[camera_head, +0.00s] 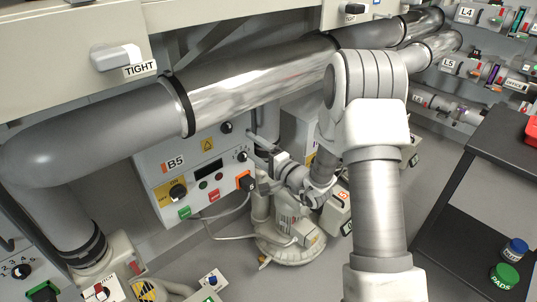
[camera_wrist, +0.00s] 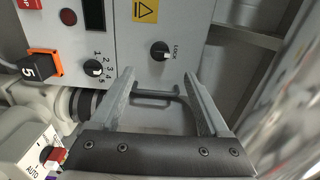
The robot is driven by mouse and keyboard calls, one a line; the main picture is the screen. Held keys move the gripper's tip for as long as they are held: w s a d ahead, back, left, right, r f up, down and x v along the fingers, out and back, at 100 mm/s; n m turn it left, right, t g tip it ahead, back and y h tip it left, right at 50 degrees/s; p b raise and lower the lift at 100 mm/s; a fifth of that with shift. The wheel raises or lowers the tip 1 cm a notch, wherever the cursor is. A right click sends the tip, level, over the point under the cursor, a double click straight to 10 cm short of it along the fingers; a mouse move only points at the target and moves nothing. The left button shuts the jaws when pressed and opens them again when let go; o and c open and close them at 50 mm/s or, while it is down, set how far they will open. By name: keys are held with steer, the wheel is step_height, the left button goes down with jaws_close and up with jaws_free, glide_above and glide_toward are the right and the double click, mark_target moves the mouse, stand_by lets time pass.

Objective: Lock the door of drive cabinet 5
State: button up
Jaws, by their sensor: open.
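Drive cabinet 5 is the pale grey cabinet (camera_head: 150,172) labelled B5, under the large pipe in the head view. Its face (camera_wrist: 125,45) fills the upper part of the wrist view. A black knob (camera_wrist: 160,51) with a white pointer, beside the word LOCK, sits just beyond my fingertips; a black knob near the cabinet's upper right (camera_head: 226,127) appears to be the same one. My gripper (camera_wrist: 158,76) is open, with no knob between its fingers. A grey bar handle (camera_wrist: 155,95) shows between the fingers. In the head view my gripper (camera_head: 262,146) is by the cabinet's right edge, partly hidden.
The silver pipe (camera_head: 260,78) runs close above my gripper. A numbered selector (camera_wrist: 93,68) and an orange-framed black plug marked 5 (camera_wrist: 35,70) are left of my fingers. A dark table (camera_head: 503,140) stands at the right. Grey floor (camera_head: 330,270) is open in front.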

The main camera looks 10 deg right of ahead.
steer(key=v, duration=0.6)
steer(key=shift+s+p, duration=0.15)
steer(key=shift+p, duration=0.25)
steer(key=shift+d+r, duration=0.1)
steer(key=s+a+r+n+g+y, duration=0.5)
steer(key=s+a+r+n+g, duration=0.3)
steer(key=s+a+r+g, duration=0.45)
steer(key=s+d+n+g+h, duration=0.1)
steer(key=s+d+h, duration=0.15)
steer(key=s, duration=0.25)
steer(key=s+d+f+n+h, duration=0.1)
steer(key=s+h, duration=0.2)
steer(key=s, duration=0.2)
steer(key=s+d+n+g+h, duration=0.1)
steer(key=s+d+h, duration=0.1)
steer(key=s, duration=0.3)
steer(key=s+d+r+t+h, duration=0.3)
steer(key=d+t+h, duration=0.3)
steer(key=d, duration=0.6)
step_height(320, 180, up, 26)
steer(key=h+p, duration=0.1)
steer(key=p, duration=2.4)
steer(key=shift+w+f+g, duration=0.2)
steer(key=shift+f+g, duration=0.05)
steer(key=shift+g, duration=0.2)
steer(key=shift+h, duration=0.25)
